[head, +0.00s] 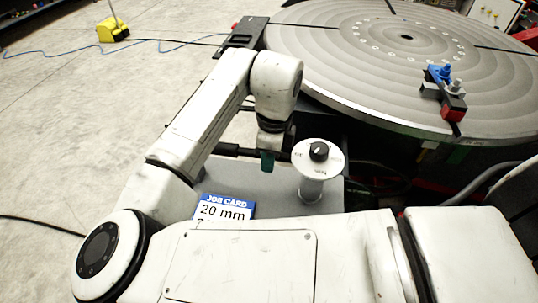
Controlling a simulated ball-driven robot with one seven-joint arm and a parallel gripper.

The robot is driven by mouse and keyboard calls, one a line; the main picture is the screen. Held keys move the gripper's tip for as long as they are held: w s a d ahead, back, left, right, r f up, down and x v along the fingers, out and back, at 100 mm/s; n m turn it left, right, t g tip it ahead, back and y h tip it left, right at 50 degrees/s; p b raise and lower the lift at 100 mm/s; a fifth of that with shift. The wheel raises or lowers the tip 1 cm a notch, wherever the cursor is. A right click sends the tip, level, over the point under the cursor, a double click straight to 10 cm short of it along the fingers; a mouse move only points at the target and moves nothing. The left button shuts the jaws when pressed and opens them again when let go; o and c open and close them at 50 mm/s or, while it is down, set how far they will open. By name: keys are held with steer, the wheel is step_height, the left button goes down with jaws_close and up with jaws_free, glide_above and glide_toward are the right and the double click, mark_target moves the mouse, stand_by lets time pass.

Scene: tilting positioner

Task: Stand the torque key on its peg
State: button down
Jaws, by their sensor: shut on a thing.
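My gripper (268,148) points down over the grey bench, left of the white dial post. It is shut on a small dark teal piece (267,161), which I take to be the torque key. Only a short part of it shows below the dark jaws, so its full shape and tilt are hidden. I cannot make out whether its lower end touches the bench. I cannot pick out the peg with certainty in this view.
A white post with a black knob (319,151) stands close right of my gripper. A job card reading 20 mm (224,208) is at the bench front. The big round positioner table (330,60) carries a red, blue and grey clamp (445,90). Cables run at right.

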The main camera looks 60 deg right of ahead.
steer(key=shift+c, duration=2)
jaws_free()
steer(key=shift+s+r+p, duration=0.15)
steer(key=shift+r+p, duration=2.85)
steer(key=shift+r, duration=0.5)
